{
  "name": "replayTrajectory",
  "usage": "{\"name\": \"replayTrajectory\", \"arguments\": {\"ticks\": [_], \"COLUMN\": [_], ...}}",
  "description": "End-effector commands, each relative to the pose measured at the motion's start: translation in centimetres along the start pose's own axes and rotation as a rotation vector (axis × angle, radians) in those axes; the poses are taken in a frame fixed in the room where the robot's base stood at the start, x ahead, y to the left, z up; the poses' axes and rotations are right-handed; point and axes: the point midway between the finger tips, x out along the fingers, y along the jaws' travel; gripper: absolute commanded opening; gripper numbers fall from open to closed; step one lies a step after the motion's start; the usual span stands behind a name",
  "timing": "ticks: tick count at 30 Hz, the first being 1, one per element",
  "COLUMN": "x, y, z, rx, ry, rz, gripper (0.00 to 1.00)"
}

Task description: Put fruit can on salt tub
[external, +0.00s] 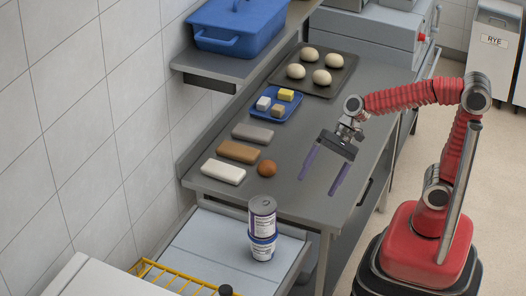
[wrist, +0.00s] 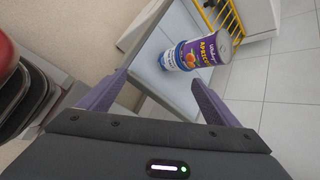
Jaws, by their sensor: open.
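The fruit can (external: 262,216), with a purple and white apricot label, stands upright on top of the salt tub (external: 263,248), a short white and blue tub. The tub stands on the pale lower surface at the front. In the wrist view the fruit can (wrist: 211,48) and the salt tub (wrist: 174,58) appear tipped sideways, end to end, beyond the fingers. My gripper (external: 318,186) is open and empty above the right part of the steel counter, apart from both. Its two purple fingers are spread wide in the wrist view (wrist: 157,82).
The counter (external: 285,205) holds a brown ball (external: 267,168), several wrapped blocks (external: 238,151), a blue tray (external: 272,116) and a dough tray (external: 345,75). A shelf with a blue bin (external: 238,30) overhangs the back. A yellow rack (external: 175,279) stands left of the tub.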

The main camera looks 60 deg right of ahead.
Motion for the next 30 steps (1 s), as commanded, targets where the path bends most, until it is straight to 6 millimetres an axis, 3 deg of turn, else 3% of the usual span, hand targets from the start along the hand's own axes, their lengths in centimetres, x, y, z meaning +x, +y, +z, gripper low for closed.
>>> {"name": "replayTrajectory", "arguments": {"ticks": [9, 18, 24, 30], "x": [-6.5, -13.0, -15.6, -15.8], "y": [7.3, 13.2, 15.1, 15.2], "z": [-3.8, -7.8, -9.1, -9.3], "rx": [-0.522, -0.956, -1.1, -1.115], "ry": [0.267, 0.496, 0.567, 0.572], "rz": [0.171, 0.43, 0.554, 0.569], "gripper": [0.84, 0.84, 0.84, 0.84]}}
